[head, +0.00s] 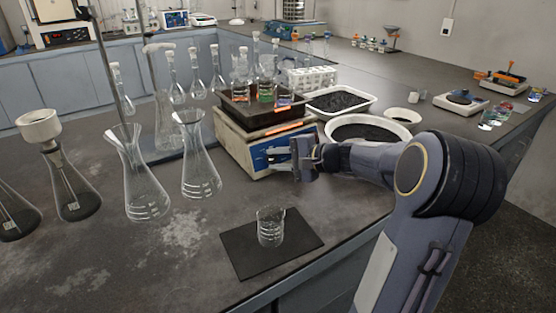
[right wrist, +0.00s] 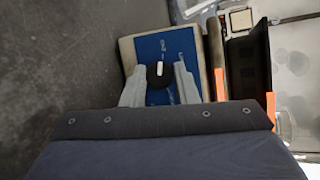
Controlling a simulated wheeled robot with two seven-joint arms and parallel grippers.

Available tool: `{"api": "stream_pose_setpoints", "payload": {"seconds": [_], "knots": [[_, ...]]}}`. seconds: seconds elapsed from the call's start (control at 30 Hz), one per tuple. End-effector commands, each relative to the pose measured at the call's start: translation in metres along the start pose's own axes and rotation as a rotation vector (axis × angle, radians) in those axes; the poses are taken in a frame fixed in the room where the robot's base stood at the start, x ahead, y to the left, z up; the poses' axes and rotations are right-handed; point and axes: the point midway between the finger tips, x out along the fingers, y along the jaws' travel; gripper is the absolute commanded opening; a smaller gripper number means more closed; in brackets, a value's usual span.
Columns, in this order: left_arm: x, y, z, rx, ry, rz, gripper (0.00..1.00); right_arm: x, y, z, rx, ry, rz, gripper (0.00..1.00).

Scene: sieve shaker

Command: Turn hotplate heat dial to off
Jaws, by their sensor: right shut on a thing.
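The hotplate (head: 229,146) stands on the bench with a blue front panel that faces me. Its panel (right wrist: 180,50) also shows in the right wrist view. My right gripper (head: 284,157) is at this panel. In the right wrist view its two grey fingers are shut on a round black dial (right wrist: 159,78) with a white pointer mark. The pointer runs nearly up and down in that view. In the head view the gripper covers the dial. A dark pan (head: 240,118) with glassware in it sits on top of the hotplate. My left gripper is not in view.
A glass beaker (head: 270,228) stands on a black mat (head: 300,243) in front of the hotplate. Tall flasks (head: 199,165) stand to the left. White bowls of dark grains (head: 365,131) sit right of the hotplate, behind my right arm. The bench between mat and hotplate is clear.

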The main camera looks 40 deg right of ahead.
Motion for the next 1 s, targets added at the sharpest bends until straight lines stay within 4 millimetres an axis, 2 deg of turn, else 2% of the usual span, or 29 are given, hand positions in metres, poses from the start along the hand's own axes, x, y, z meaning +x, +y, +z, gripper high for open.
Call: {"api": "stream_pose_setpoints", "payload": {"seconds": [0.33,0.37,0.5,0.8,0.87,1.0], "knots": [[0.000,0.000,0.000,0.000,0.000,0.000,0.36,0.000,0.001,0.000,-0.004,-0.002,0.004,0.04],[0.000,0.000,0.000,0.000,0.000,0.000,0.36,0.000,0.002,0.000,-0.004,-0.002,0.005,0.31],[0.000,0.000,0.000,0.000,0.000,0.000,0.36,0.000,0.001,0.000,-0.004,-0.001,0.003,0.48],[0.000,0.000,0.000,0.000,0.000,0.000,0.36,-0.002,0.000,0.000,-0.003,0.000,0.002,0.48],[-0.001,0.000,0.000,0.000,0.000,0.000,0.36,-0.006,0.000,0.000,-0.003,0.000,0.002,0.48],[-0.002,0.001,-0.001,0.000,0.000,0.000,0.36,-0.028,-0.001,-0.001,-0.004,0.004,0.001,0.48]]}}
